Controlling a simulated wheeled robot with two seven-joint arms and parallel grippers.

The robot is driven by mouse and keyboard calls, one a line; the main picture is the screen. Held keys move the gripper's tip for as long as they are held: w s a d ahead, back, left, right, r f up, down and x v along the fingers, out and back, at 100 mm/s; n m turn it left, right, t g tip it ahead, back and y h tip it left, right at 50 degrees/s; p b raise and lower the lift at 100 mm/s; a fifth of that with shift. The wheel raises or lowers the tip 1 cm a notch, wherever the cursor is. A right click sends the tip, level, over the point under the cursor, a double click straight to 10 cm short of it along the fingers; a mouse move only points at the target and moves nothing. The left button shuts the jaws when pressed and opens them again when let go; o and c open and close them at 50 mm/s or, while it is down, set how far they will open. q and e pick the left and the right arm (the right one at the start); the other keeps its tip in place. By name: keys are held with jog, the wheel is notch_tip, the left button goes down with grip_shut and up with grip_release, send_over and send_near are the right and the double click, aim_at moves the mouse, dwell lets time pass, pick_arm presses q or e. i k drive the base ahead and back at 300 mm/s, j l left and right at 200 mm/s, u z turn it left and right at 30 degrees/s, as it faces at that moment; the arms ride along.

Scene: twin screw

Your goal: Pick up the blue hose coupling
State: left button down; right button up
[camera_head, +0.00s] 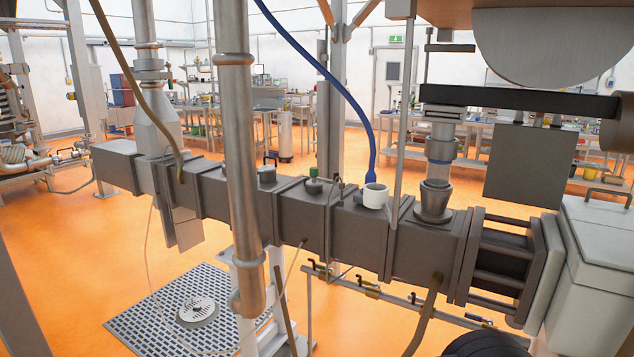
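A blue hose (325,77) hangs down from the top of the view. It curves to the right and ends in a slightly wider blue coupling (371,177). The coupling points down just above or at a white cup-like fitting (375,196) on top of the long grey machine barrel (330,228). I cannot tell whether the coupling touches the fitting. Neither of my grippers shows in this view.
A vertical metal pipe (240,150) stands in front of the barrel at left of centre. A thin upright rod (402,120) rises right of the coupling. A grey funnel-shaped piece (435,200) stands on the barrel further right. Valves (370,291) line a pipe below.

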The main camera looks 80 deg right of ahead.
aim_at(371, 176)
jog(key=z, duration=3.2)
